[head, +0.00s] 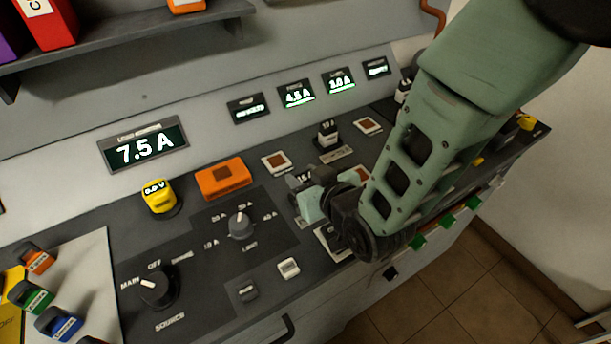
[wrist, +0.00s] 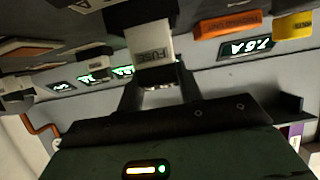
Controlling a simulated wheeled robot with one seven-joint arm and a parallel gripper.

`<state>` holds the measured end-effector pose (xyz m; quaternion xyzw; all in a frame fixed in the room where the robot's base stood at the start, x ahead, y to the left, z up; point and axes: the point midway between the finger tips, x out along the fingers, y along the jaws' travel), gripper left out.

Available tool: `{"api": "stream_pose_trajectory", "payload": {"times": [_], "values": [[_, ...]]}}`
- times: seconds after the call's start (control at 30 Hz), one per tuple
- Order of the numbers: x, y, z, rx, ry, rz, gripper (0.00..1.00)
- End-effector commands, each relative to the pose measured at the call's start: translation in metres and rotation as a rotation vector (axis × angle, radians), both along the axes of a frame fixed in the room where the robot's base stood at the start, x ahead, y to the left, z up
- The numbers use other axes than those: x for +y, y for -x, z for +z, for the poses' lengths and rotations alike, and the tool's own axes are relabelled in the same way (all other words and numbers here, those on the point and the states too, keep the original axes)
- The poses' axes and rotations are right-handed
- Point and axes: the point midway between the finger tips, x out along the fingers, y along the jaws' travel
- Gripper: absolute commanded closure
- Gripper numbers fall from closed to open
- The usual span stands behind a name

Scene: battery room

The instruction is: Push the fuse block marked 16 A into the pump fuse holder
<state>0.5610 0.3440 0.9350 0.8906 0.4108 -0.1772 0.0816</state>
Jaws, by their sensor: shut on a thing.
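My gripper (head: 308,197) is low over the console, right of the rotary limit knob. It is shut on a fuse block (head: 302,177), whose dark top shows a small "16" marking. In the wrist view the block (wrist: 150,52) has a pale face reading "FUSE" and sits between the two fingers, its far end close to the panel. A pale-framed holder (head: 328,240) lies partly hidden under my gripper. I cannot read which holder is the pump one, nor tell how deep the block sits.
Another fuse block (head: 327,132) stands upright behind my gripper. An orange box (head: 223,179) and yellow 0.0 V meter (head: 159,196) stand left. Coloured tags (head: 58,323) lie at the front left.

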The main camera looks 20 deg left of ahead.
Motion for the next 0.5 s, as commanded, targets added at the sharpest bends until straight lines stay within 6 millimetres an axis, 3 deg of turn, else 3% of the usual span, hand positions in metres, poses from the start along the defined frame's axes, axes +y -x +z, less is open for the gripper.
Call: {"api": "stream_pose_trajectory", "payload": {"times": [0.5], "values": [[0.0001, -0.0001, -0.0108, -0.001, -0.001, 0.0, 0.92]]}}
